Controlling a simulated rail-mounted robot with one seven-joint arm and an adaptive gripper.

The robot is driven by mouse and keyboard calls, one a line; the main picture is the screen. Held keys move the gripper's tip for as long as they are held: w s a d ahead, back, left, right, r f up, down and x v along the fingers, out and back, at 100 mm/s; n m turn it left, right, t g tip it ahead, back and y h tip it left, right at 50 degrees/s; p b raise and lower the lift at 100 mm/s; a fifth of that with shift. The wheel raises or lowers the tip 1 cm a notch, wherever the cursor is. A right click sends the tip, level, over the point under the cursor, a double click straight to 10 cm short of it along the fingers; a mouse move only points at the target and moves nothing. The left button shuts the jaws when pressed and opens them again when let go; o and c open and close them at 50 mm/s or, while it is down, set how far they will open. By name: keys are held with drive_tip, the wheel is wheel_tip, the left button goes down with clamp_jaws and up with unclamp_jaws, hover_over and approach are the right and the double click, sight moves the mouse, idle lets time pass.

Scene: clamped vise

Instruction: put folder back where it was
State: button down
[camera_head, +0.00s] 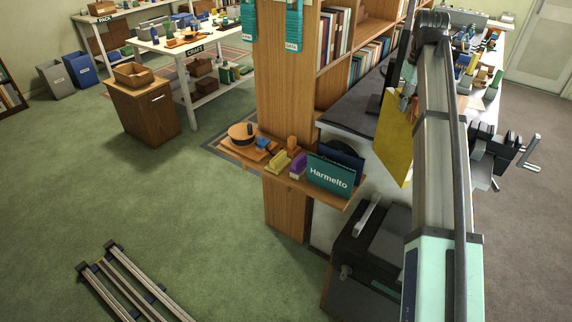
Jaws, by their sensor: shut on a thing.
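A flat yellow folder (392,140) hangs upright, a little tilted, in the middle right of the view. My gripper (404,103) is at its upper right edge and is shut on it. My arm hides the folder's right side and much of the gripper. The folder is in the air, to the right of a small wooden shelf (282,184). On that shelf stand a teal folder marked "Harmelto" (330,175) and a dark blue folder (346,161) behind it.
The shelf also holds a round brown item (241,134), a yellow-green block (279,162) and a purple block (298,165). A dark machine (372,250) stands below. A vise with a crank (492,155) is right of my arm. Metal rails (137,285) lie on open green carpet.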

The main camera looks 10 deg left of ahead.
drive_tip(key=w+r+n, duration=0.4)
drive_tip(key=w+n, duration=0.2)
drive_tip(key=n, duration=0.2)
drive_tip(key=shift+a, duration=0.2)
drive_tip(key=shift+w, duration=0.1)
